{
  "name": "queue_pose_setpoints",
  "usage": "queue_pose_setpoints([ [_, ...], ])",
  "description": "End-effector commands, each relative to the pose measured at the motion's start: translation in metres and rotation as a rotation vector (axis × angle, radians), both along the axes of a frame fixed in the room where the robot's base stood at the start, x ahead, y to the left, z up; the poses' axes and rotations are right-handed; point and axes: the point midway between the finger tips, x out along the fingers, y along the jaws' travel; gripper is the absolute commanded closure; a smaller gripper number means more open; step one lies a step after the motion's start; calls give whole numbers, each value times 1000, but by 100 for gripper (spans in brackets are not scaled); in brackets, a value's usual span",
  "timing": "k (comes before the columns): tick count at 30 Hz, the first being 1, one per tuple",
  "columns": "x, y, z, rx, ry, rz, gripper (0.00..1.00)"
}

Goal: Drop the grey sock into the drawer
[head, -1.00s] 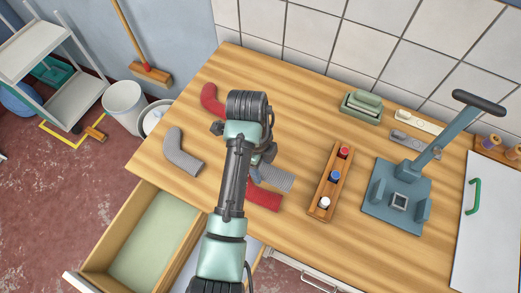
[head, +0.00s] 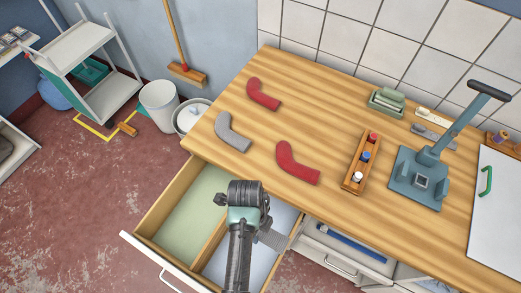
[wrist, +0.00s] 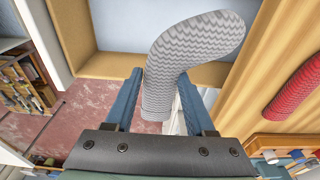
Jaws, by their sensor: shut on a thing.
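A grey sock with a wavy knit pattern (wrist: 198,48) is held between the blue fingers of my gripper (wrist: 162,88). In the head view a part of this sock (head: 272,239) shows beside my arm, over the right part of the open drawer (head: 158,209). The drawer has a pale green left compartment and a pale blue right compartment, with a wooden divider between them. In the wrist view the sock's bent end reaches over the drawer's wooden wall (wrist: 112,66). My arm hides part of the right compartment. Another grey sock (head: 232,133) lies on the table.
Two red socks (head: 263,95) (head: 296,165) lie on the wooden table (head: 325,105). A rack of small bottles (head: 361,160) and a blue-grey press (head: 418,180) stand to the right. Buckets (head: 158,105) stand on the floor left of the table.

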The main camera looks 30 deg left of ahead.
Motion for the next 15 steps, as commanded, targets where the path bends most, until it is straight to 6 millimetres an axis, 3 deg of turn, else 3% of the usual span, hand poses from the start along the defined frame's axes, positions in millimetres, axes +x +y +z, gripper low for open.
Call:
queue_pose_setpoints([
  [9, 0, 0, -42, -1, 0, 0, 96],
  [15, 0, 0, -52, -1, 0, 0, 96],
])
